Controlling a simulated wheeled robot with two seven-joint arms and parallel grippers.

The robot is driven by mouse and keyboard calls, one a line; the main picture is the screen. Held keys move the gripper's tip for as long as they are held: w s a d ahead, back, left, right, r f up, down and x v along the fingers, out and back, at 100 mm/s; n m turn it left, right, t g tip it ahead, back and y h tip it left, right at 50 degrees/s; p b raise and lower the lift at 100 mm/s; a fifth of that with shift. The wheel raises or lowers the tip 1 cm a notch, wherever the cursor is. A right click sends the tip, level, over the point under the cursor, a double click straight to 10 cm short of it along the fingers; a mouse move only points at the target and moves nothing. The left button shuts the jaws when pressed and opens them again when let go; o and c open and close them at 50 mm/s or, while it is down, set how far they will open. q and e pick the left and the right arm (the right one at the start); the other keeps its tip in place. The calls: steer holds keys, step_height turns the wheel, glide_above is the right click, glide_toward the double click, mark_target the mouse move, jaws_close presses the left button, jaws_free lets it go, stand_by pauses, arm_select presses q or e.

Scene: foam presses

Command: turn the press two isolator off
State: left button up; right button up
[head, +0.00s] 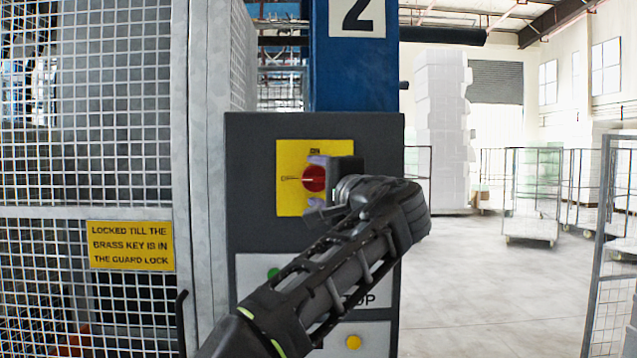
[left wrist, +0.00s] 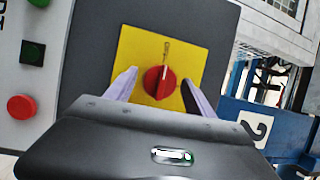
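The press two isolator is a round red knob (head: 314,178) on a yellow plate (head: 290,200), fixed to a dark grey panel under the "2" sign. A thin pointer on it lies level, towards the left in the head view. The knob also shows in the left wrist view (left wrist: 158,83), with its pointer towards the top of that picture. My left gripper (head: 316,184) is open, one pale finger above the knob and one below. In the left wrist view (left wrist: 161,90) gaps show between both fingers and the knob. My right gripper is in neither view.
Below is a light button panel (head: 250,266) with a green button (head: 273,273) and a yellow button (head: 354,342), partly behind my arm. A red button (left wrist: 20,107) shows in the wrist view. A mesh guard (head: 90,120) with a yellow notice (head: 131,245) stands left.

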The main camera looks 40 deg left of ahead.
arm_select(q)
steer(key=shift+o, duration=0.4)
steer(key=shift+s+d+f, duration=0.15)
steer(key=shift+s+d, duration=0.1)
steer(key=shift+d, duration=0.3)
steer(key=b+v, duration=0.3)
steer(key=v, duration=0.3)
steer(key=shift+s+d, duration=0.2)
steer(key=shift+d, duration=0.05)
